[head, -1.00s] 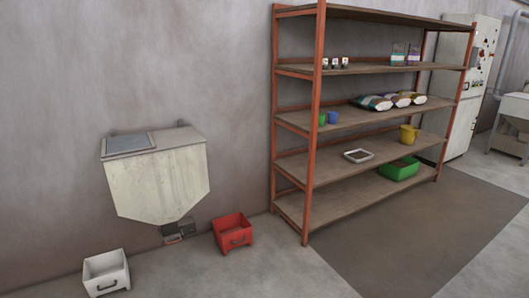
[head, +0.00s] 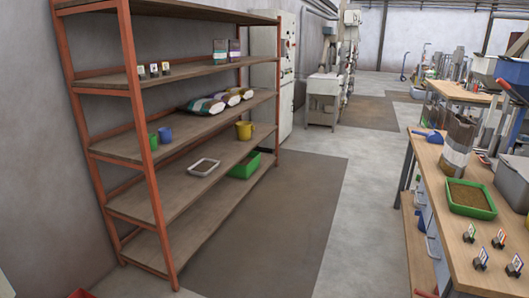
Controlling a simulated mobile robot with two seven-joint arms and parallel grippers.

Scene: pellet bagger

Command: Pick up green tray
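A green tray (head: 492,205) filled with brown pellets sits on the wooden workbench (head: 452,240) at the right. Another green tray or bin (head: 236,172) stands on a lower shelf of the rack, behind a white tray (head: 204,167), and partly hidden. Neither of my grippers shows in the head view.
The orange-framed shelf rack (head: 143,150) stands on the left with bags, cups and a yellow jug (head: 245,130). Several small label stands (head: 480,258) are at the bench front. A blue scoop (head: 428,136) lies at the bench's far end. The floor (head: 335,235) between rack and bench is clear.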

